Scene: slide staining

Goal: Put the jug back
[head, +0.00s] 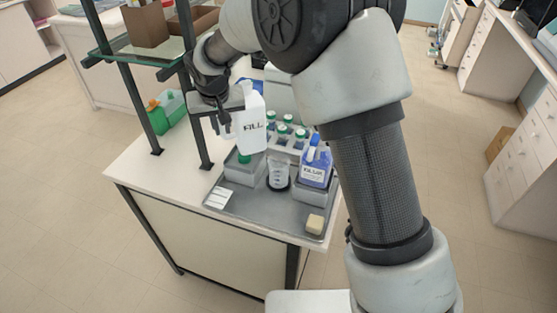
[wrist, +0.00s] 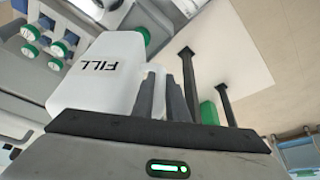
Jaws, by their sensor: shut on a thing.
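A white jug (head: 249,125) marked FILL is in my gripper (head: 225,118), held by its handle side above the back left of the grey tray (head: 255,209). The jug looks slightly tilted in the head view. In the wrist view the jug (wrist: 100,75) fills the middle left, with the dark fingers (wrist: 178,98) closed at its handle. A green cap (head: 245,158) shows just below the jug; I cannot tell whether it touches it. The jug hides part of the tray's back.
Several green-capped bottles (head: 284,130) stand behind. A yellowish block (head: 315,224) lies front right. Dark shelf posts (head: 195,115) rise left of the jug. Bare counter (head: 150,178) lies left.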

